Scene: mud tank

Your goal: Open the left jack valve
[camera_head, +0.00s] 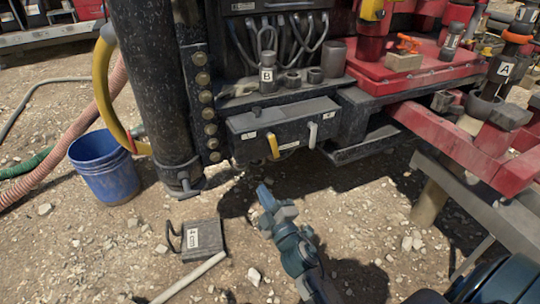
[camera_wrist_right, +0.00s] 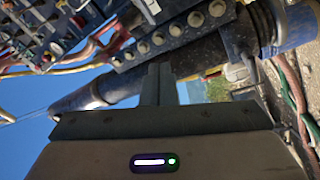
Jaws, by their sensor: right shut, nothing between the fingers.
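A grey valve box (camera_head: 283,125) is fixed to the rig below the hoses. A yellow lever (camera_head: 273,145) hangs on its left part and a white lever (camera_head: 313,134) on its right part. Small labels sit near each end, too small to read surely. My right gripper (camera_head: 264,190) is shut and empty, below and in front of the box, apart from both levers. In the right wrist view its closed fingers (camera_wrist_right: 158,84) point toward the rig's bolted plate (camera_wrist_right: 170,38); I cannot make out the levers there. My left gripper is not in view.
A thick black post (camera_head: 152,80) stands left of the box, with a blue bucket (camera_head: 105,168) beside it. A dark labelled case (camera_head: 203,240) and a pale pipe (camera_head: 188,278) lie on the gravel. A red frame (camera_head: 455,140) stands at right. Gravel below the box is open.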

